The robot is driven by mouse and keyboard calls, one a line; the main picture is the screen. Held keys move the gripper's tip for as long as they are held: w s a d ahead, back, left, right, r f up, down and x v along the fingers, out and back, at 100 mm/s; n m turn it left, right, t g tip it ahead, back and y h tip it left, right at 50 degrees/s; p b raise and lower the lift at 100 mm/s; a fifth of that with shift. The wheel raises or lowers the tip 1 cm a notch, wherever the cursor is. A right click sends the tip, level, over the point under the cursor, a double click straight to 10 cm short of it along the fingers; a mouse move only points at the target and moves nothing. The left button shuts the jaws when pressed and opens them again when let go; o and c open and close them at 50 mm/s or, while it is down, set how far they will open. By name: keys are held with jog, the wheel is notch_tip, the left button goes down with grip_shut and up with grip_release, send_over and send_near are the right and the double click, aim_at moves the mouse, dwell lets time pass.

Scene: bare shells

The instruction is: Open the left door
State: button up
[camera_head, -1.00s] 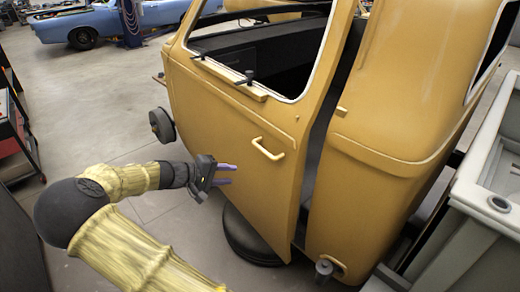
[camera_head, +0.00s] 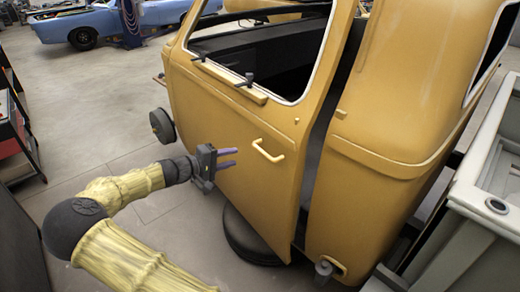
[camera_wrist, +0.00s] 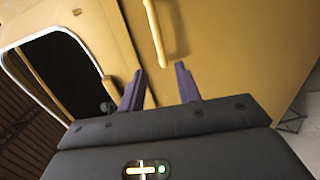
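The left door (camera_head: 235,140) is the yellow panel of a vehicle cab, with a dark gap along its right edge beside the cab body. Its handle (camera_head: 268,151) is a pale yellow bar on the outer face. My gripper (camera_head: 228,158) is open and empty, left of the handle and apart from it, with its purple fingers pointing toward it. In the wrist view the handle (camera_wrist: 157,35) stands beyond and between the two open fingertips (camera_wrist: 160,75). How far the fingers are from the door face is hard to tell.
The yellow cab body (camera_head: 385,140) is right of the door. A grey bin-like structure (camera_head: 480,200) stands at the far right. A dark wheel (camera_head: 248,240) is under the door. Red-and-black shelving (camera_head: 15,130) is at the left.

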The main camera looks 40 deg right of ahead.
aim_at(260, 149)
jog(key=p+x, duration=0.3)
jog(key=x, duration=0.9)
jog(key=shift+d, duration=0.4)
grip_shut()
